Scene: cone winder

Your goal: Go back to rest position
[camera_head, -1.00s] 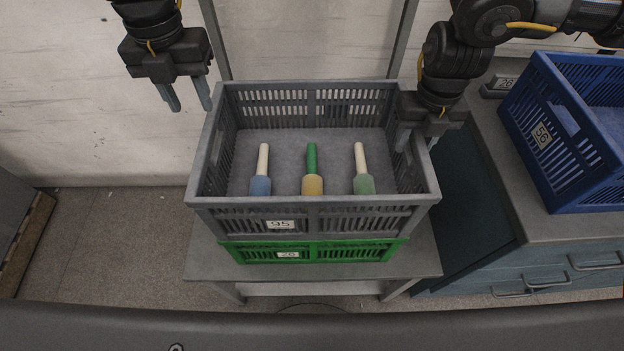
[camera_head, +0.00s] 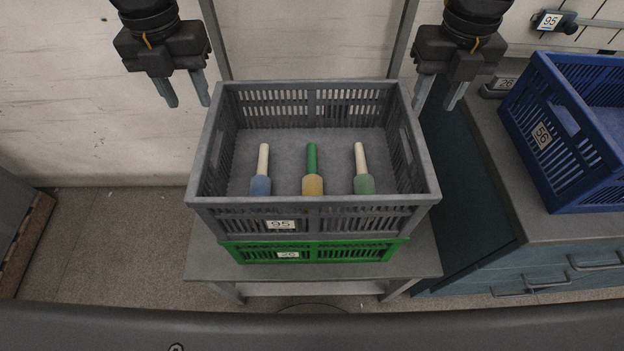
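My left gripper (camera_head: 187,92) hangs fingers down at the upper left, left of the grey crate (camera_head: 214,150). Its two fingers are apart with nothing between them. My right gripper (camera_head: 437,95) hangs fingers down at the upper right, just right of the crate's back right corner. Its fingers are also apart and empty. The grey crate holds three cones in a row: one with a blue body (camera_head: 260,186), one with a yellow body and green tip (camera_head: 312,185), and one with a green body (camera_head: 363,184).
The grey crate sits on a green crate (camera_head: 315,252) on a small table (camera_head: 425,262). A blue crate (camera_head: 560,150) stands on a counter (camera_head: 520,200) with drawers at the right.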

